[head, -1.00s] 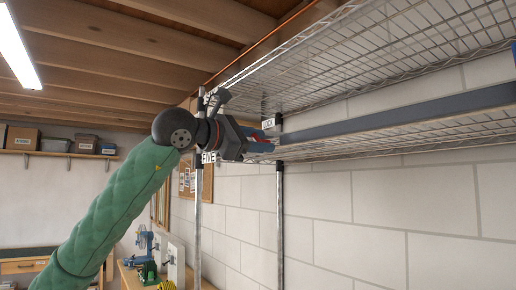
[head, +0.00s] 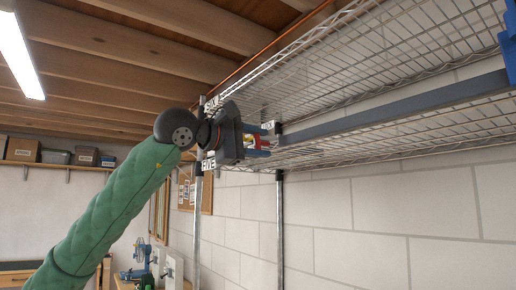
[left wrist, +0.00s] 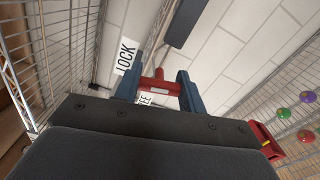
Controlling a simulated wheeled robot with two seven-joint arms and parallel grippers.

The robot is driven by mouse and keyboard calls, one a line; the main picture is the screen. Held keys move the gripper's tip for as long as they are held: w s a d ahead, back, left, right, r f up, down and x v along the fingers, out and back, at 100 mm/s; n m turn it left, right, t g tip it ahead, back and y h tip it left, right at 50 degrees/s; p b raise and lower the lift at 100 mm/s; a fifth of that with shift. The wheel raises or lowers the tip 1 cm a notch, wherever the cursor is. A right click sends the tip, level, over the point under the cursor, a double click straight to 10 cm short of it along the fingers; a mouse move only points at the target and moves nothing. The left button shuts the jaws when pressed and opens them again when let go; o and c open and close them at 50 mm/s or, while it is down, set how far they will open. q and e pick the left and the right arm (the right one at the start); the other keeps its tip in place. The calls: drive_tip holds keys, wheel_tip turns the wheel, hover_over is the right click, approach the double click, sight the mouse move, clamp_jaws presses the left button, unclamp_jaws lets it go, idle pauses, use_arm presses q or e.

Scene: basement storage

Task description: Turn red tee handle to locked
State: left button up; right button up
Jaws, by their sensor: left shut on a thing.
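The red tee handle (left wrist: 160,86) lies between the two blue fingers of my left gripper (left wrist: 160,76) in the left wrist view, its bar reaching from one finger to the other. The gripper is shut on it. A white LOCK label (left wrist: 125,57) is just left of the fingers. A second label (left wrist: 147,98), ending in EE, is partly hidden behind the handle. In the head view my left gripper (head: 264,141) is at the end of the wire shelf, with a bit of red between its fingers. My right gripper is not in view.
Wire shelves (head: 345,150) run to the right along a block wall (head: 375,220), with a dark grey bar (head: 400,113) along them. A metal post (head: 196,220) stands below the gripper. In the left wrist view a red object (left wrist: 264,140) is at the right.

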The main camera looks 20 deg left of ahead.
use_arm(q)
drive_tip(key=shift+f+m, duration=0.1)
drive_tip(key=shift+m, duration=0.6)
drive_tip(key=shift+m+b, duration=0.35)
drive_tip(key=shift+m, duration=0.25)
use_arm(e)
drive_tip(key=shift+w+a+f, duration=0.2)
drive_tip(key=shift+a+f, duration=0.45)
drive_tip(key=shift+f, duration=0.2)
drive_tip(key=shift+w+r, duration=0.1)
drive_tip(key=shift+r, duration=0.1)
use_arm(q)
drive_tip(key=o, duration=1)
drive_tip(key=shift+s, duration=0.1)
